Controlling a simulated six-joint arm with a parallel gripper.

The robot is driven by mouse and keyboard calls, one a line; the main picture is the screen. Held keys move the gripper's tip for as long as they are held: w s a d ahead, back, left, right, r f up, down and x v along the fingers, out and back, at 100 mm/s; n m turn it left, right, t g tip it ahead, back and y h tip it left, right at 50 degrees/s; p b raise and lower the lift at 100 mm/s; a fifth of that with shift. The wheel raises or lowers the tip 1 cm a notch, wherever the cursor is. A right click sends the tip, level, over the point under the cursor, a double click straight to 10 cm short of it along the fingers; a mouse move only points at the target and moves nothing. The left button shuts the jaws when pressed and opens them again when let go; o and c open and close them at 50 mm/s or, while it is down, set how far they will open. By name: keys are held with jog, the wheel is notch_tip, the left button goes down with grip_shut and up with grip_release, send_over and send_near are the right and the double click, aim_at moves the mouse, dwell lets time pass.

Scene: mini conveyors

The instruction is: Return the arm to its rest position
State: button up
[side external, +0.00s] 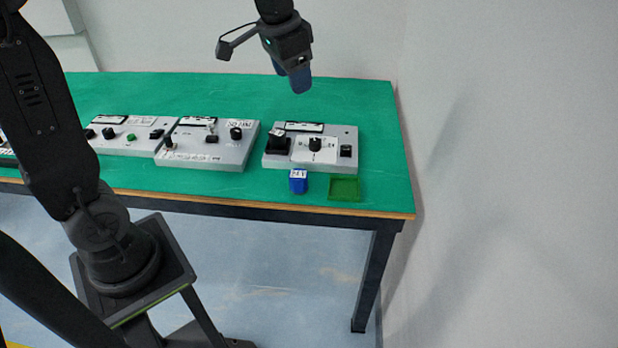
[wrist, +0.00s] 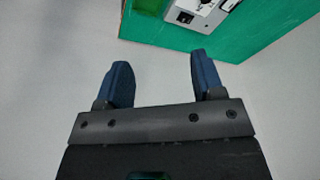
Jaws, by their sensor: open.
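My gripper (side external: 293,80) is raised above the back part of the green table, over the right-hand panel, in the side external view. In the wrist view my gripper (wrist: 160,82) has its two blue fingers wide apart with nothing between them. A small blue block (side external: 298,181) with a white label stands on the table in front of the right-hand panel. A shallow green tray (side external: 344,188) lies to the right of the block and looks empty. The gripper touches neither of them.
The green table (side external: 235,90) carries a right-hand grey panel (side external: 277,160), a middle panel (side external: 215,160) and a left panel (side external: 120,147), with knobs and switches. A white wall (side external: 500,150) stands close to the table's right end. The air around my gripper is free.

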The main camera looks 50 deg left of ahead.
jog(key=s+d+f+n+t, duration=0.1)
jog(key=s+d, duration=0.2)
jog(key=s, duration=0.6)
jog(key=s+d+f+n+t, duration=0.1)
jog(key=s+d+f, duration=0.1)
jog(key=s, duration=0.7)
jog(key=shift+s+d+t, duration=0.3)
jog(key=shift+d, duration=0.2)
